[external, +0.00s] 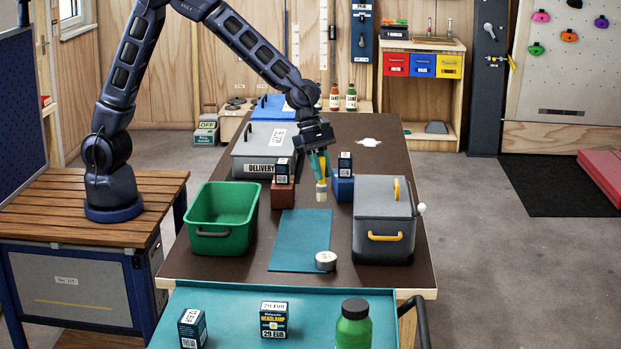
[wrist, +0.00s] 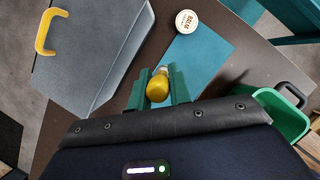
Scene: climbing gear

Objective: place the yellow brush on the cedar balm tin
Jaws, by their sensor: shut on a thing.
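The yellow brush (external: 321,180) is held in my gripper (external: 318,158), above the far end of the teal mat. Its pale end points down in the external view. In the wrist view the yellow brush (wrist: 158,87) sits between the two green fingers of my gripper (wrist: 159,90). The cedar balm tin (external: 326,261) is a small round white tin at the near right corner of the mat. It also shows in the wrist view (wrist: 189,22) with its lettered lid up and nothing on it. The brush and the tin are apart.
The teal mat (external: 300,240) lies mid-table. A green bin (external: 222,218) stands left of it, and a grey box with yellow handles (external: 384,222) stands right. Small boxed items on a brown block (external: 283,194) and a blue block (external: 343,188) flank the gripper. A delivery box (external: 256,150) is behind.

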